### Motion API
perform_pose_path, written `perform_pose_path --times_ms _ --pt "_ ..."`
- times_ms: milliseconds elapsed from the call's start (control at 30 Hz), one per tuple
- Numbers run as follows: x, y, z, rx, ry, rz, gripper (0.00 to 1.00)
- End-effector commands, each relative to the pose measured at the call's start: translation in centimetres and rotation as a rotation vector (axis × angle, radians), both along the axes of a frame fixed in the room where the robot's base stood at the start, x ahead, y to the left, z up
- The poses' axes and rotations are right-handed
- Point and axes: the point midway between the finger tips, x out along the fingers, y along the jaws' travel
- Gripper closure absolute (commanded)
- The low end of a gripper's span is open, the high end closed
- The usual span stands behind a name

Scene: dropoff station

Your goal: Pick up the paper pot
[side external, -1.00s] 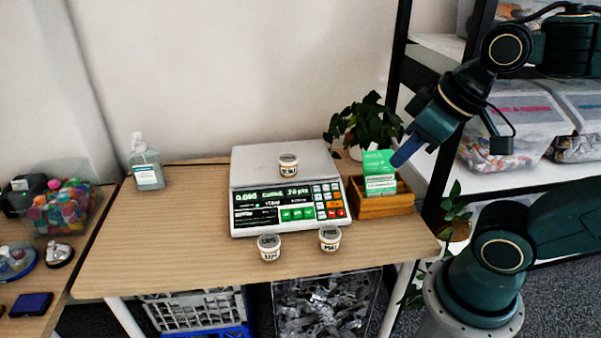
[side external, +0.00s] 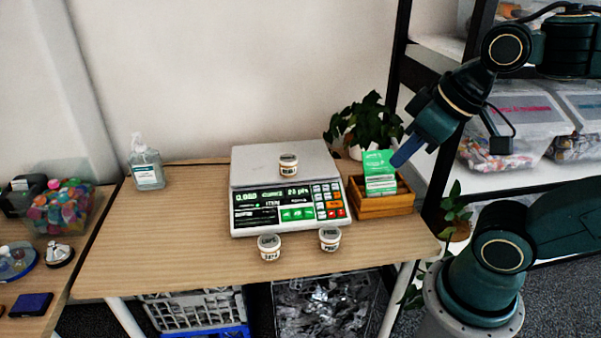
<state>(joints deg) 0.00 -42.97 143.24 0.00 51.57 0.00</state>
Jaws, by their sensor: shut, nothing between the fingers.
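Three small paper pots with printed labels are in view. One pot (side external: 288,166) stands upright on the pan of the scale (side external: 245,165). A second pot (side external: 269,247) and a third pot (side external: 330,239) stand upright on the table in front of the scale. The label words are too small to read surely. My gripper (side external: 397,161), with blue fingers, is shut and empty. It is above and right of the green card box, well to the right of all three pots and apart from them.
A wooden tray (side external: 385,206) holding green cards (side external: 379,172) stands right of the scale, close below my gripper. A potted plant (side external: 365,125) is behind it. A sanitizer bottle (side external: 146,163) stands at the back left. The table's left part (side external: 160,230) is clear.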

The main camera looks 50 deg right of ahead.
Motion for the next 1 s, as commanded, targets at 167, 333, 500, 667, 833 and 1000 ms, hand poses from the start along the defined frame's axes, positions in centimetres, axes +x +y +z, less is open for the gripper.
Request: perform_pose_path --times_ms 167,333,500,667,833,1000 --pt "0.0 0.0 0.0 0.0 0.0 0.0 1.0" --pt "0.0 0.0 0.0 0.0 0.0 0.0 0.82" --pt "0.0 0.0 0.0 0.0 0.0 0.0 0.49" --pt "0.0 0.0 0.0 0.0 0.0 0.0 0.23" --pt "0.0 0.0 0.0 0.0 0.0 0.0 0.23" --pt "0.18 -0.05 0.13 0.002 0.002 -0.007 0.23"
